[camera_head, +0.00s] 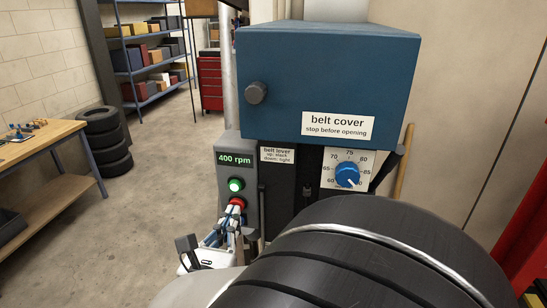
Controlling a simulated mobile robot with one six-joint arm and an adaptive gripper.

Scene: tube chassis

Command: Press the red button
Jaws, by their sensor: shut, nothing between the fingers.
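The red button (238,203) is on the front of a grey control box (223,174), below a lit green button (236,185). A display (235,159) at the top of the box reads 400 rpm. My gripper (236,219) is shut and empty, with its fingertips at the lower edge of the red button in the picture. The fingers hide part of the button's lower side. I cannot tell whether the tips touch it.
A blue belt cover (330,75) with a dark knob is above the box. Right of the box are a belt lever label (277,155) and a blue dial (347,174).

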